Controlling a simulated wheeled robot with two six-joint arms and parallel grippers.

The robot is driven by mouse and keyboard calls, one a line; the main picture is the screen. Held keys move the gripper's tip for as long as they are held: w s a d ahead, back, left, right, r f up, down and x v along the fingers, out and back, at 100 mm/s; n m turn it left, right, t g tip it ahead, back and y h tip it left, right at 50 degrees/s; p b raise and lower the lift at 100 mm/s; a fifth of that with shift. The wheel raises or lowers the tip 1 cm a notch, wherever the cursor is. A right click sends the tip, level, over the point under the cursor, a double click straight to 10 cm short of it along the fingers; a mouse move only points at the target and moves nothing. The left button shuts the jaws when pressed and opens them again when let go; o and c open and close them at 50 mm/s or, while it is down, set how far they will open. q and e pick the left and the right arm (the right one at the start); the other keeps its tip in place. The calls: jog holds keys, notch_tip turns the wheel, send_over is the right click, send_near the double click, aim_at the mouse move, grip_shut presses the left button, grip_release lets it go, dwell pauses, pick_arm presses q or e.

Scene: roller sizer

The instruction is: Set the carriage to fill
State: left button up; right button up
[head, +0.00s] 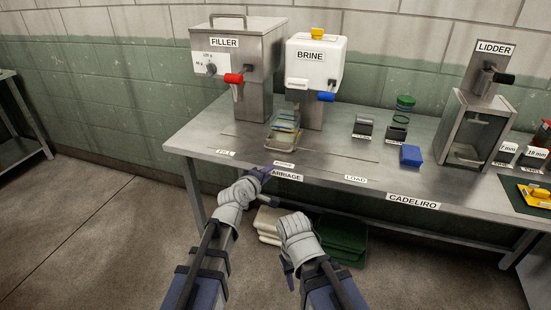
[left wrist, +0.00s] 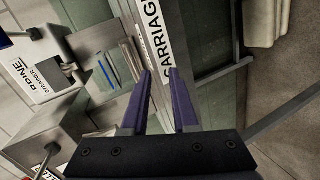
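The carriage (head: 283,141) is a small metal sled on the tabletop, bearing a clear jar-like container (head: 286,120). It stands in front of the BRINE unit, behind the small middle position label, between the FILL label (head: 226,153) on the left and the LOAD label (head: 355,179) on the right. The left wrist view also shows the carriage (left wrist: 118,72), left of my fingers. My left gripper (left wrist: 159,72) has its purple fingers apart with nothing between them. In the head view it is by the front table edge near the CARRIAGE label (head: 286,177). My right gripper (head: 287,267) is low, before the table; its opening is unclear.
The FILLER (head: 240,55) with a red handle and the white BRINE tank (head: 314,65) with a blue handle stand behind. The LIDDER (head: 478,120), a blue block (head: 410,155) and small jar stands are to the right. Trays lie under the table.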

aim_at(275, 159)
pick_arm(q)
jog(key=shift+w+d+r+n+t+b, duration=0.25)
jog(key=shift+w+d+r+n+t, duration=0.15)
jog(key=shift+w, duration=1.15)
jog(key=shift+w+d+r+n+t+b, duration=0.2)
jog(key=shift+w+d+n, duration=0.3)
jog(key=shift+w, duration=1.1)
jog(key=shift+w+d+r+n+t+b, duration=0.3)
jog(key=shift+w+d+n+t, duration=0.15)
jog(key=shift+w, duration=1.1)
jog(key=shift+a, duration=0.1)
grip_shut()
jog(key=shift+s, duration=0.1)
